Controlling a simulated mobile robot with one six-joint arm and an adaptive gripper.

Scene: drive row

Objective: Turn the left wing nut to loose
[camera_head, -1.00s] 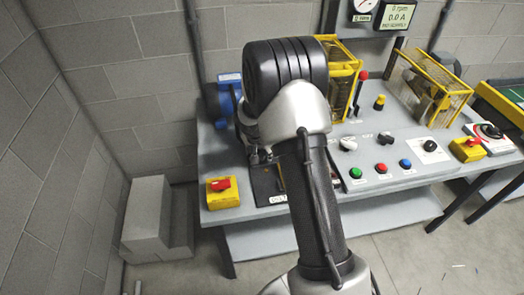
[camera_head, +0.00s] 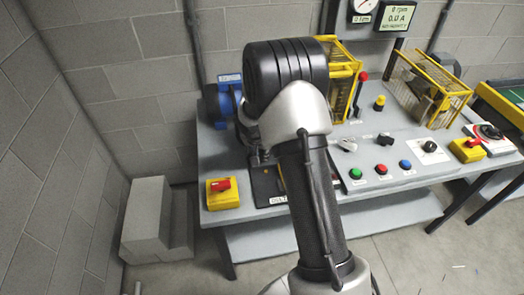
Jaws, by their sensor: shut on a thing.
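My gripper (camera_head: 260,157) shows only in part, as dark pieces low behind my arm's black and silver wrist, over the left part of the grey bench. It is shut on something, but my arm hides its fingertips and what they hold. The left wing nut cannot be made out in this view. A blue motor (camera_head: 220,101) with a dark end stands at the bench's back left, just left of my wrist and partly hidden by it.
A yellow box with a red switch (camera_head: 222,192) sits at the bench's (camera_head: 238,214) front left corner. Green, red and blue buttons (camera_head: 381,169) lie right of my arm. Yellow cage guards (camera_head: 432,90) stand behind. A grey stepped block (camera_head: 150,228) is on the floor at left.

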